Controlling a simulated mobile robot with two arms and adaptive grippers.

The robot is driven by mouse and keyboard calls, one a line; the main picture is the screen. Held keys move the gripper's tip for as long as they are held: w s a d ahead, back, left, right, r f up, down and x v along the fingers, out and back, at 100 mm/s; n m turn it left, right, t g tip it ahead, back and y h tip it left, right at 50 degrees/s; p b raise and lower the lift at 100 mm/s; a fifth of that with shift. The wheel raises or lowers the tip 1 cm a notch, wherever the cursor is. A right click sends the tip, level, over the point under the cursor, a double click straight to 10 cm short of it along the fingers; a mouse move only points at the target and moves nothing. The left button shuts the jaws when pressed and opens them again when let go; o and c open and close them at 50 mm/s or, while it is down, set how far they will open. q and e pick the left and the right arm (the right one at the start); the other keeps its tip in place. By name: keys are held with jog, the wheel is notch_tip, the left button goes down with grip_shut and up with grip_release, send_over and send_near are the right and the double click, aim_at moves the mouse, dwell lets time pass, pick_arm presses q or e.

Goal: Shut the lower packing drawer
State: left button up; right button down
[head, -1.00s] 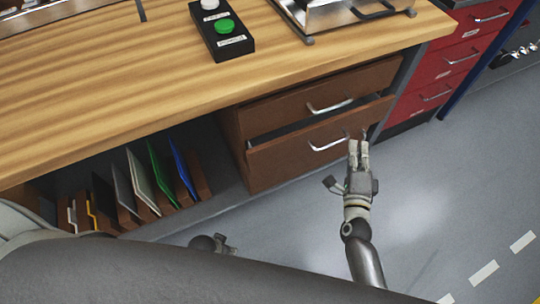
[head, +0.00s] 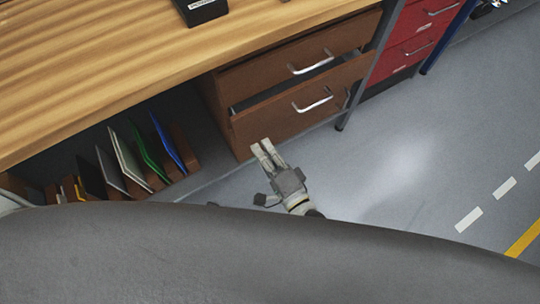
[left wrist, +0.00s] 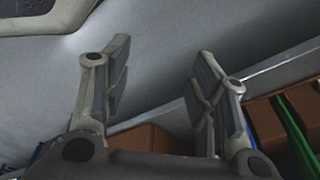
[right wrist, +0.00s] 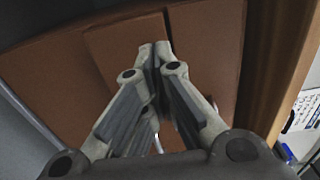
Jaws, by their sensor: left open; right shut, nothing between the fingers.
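The lower packing drawer (head: 284,114) is a brown wooden front with a silver bar handle (head: 312,100), under the bench. It stands slightly out, with a dark gap above its front. My right gripper (head: 262,147) is shut and empty, in front of the lower left part of that drawer in the head view. In the right wrist view its fingertips (right wrist: 155,48) point at brown wooden panels; whether they touch cannot be told. My left gripper (left wrist: 160,85) is open and empty in the left wrist view, above the grey floor near the folder rack. It is largely hidden in the head view.
The upper drawer (head: 284,72) sits directly above. The wooden bench top (head: 110,70) overhangs on the left, with upright folders (head: 135,160) beneath. A dark table leg and a red drawer cabinet (head: 408,45) stand to the right. The grey floor (head: 400,160) in front is clear.

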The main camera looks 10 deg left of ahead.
aim_at(244, 117)
jog(key=x, duration=0.7)
jog(key=shift+w+a, duration=0.2)
jog(key=shift+w, duration=0.05)
pick_arm(q)
jog(key=shift+w+d+r+b, duration=0.1)
jog(key=shift+w+r+b, duration=0.2)
jog(key=shift+r, duration=0.6)
pick_arm(e)
jog(key=shift+w+a, duration=0.3)
jog(key=shift+w, duration=0.05)
jog(key=shift+w, duration=0.1)
jog(key=b+x, duration=0.1)
jog(key=x, duration=0.3)
jog(key=shift+b, duration=0.4)
jog(key=shift+a, duration=0.1)
jog(key=shift+w+r, duration=0.1)
jog(key=shift+r, duration=0.1)
pick_arm(q)
notch_tip(244, 117, up, 6)
jog(key=w, duration=0.2)
jog(key=shift+w+d+r+t, duration=0.2)
jog(key=shift+w+t, duration=0.1)
jog(key=shift+w, duration=0.05)
pick_arm(e)
jog(key=shift+r, duration=0.1)
